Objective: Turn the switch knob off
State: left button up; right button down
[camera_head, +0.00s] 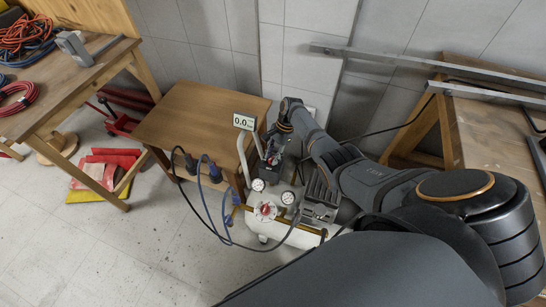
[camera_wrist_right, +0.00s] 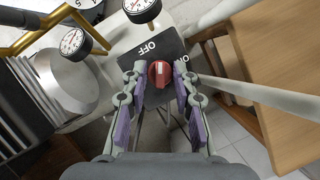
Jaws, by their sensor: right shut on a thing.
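The switch knob (camera_wrist_right: 160,74) is red with a white mark, on a dark plate (camera_wrist_right: 150,50) lettered OFF, with a partly covered label to its right. In the wrist view it sits between the fingertips of my right gripper (camera_wrist_right: 160,80), which is shut on it. The white mark looks roughly upright in that view; which label it points to is hard to tell. In the head view my right gripper (camera_head: 272,150) reaches down to the top of the white compressor (camera_head: 285,231) and largely hides the knob. My left gripper is not in view.
Gauges (camera_head: 259,184) and a red-centred dial (camera_head: 266,211) sit close by on the compressor. A workbench (camera_head: 490,140) stands right.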

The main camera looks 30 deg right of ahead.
jog(key=n+g+b, duration=0.1)
jog(key=n+b, duration=0.1)
jog(key=n, duration=0.2)
jog(key=shift+w+f, duration=0.1)
jog(key=shift+f, duration=0.05)
jog(key=shift+n+g+h+b, duration=0.5)
jog(key=shift+n, duration=0.4)
jog(key=c, duration=1.1)
grip_release()
jog(key=shift+w+r, duration=0.1)
jog(key=shift+r, duration=0.15)
jog(key=v, duration=1.1)
jog(key=shift+w+r, duration=0.1)
jog(key=shift+r, duration=0.25)
